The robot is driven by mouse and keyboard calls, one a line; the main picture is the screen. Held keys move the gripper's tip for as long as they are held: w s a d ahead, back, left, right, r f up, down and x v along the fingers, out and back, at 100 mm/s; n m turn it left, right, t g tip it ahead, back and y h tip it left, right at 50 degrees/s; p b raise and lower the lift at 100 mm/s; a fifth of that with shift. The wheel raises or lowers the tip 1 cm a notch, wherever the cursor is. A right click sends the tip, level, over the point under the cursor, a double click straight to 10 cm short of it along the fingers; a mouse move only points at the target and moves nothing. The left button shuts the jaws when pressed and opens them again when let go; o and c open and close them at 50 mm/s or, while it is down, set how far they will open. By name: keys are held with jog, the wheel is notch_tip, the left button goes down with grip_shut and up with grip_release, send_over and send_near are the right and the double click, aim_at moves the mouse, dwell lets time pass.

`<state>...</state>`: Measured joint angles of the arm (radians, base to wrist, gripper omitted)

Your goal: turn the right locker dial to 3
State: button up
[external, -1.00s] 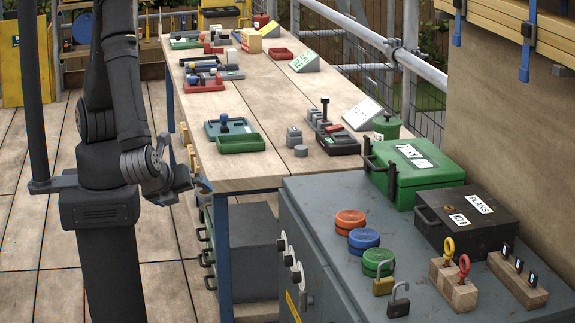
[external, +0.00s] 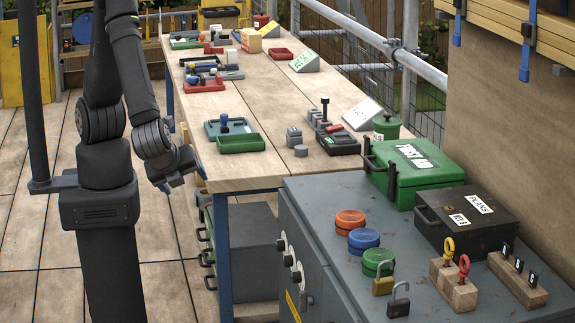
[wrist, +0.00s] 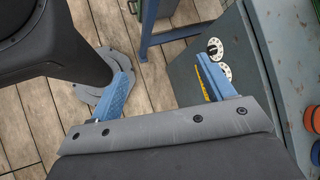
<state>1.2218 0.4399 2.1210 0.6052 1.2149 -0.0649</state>
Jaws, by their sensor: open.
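The grey locker (external: 318,262) stands at the lower right of the external view. Its left-facing front carries round white dials with dark knobs, seen nearly edge-on; one dial (external: 297,273) is toward the camera. In the wrist view two white dials show on the locker front, an upper one (wrist: 214,47) and a lower one (wrist: 224,71). Their numbers and settings are too small to read. My gripper (external: 170,187) is open and empty, left of the locker and apart from it. Its blue fingers (wrist: 164,86) are spread wide in the wrist view, the right one close to the dials in the picture.
Padlocks (external: 384,280), coloured discs (external: 364,239), a green first-aid box (external: 412,168) and a black plans box (external: 468,218) sit on the locker top.

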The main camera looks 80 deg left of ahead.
jog(key=c, duration=0.5)
jog(key=shift+o, duration=0.2)
jog(key=m+t+h, duration=0.7)
jog(key=m+t, duration=0.2)
jog(key=t, duration=0.5)
send_near(296, 277)
jog(key=w+a, duration=0.1)
jog(key=w, duration=0.6)
jog(key=shift+a+f, duration=0.2)
jog(key=shift+a, duration=0.05)
jog(key=shift+w, duration=0.15)
jog(key=c, duration=1)
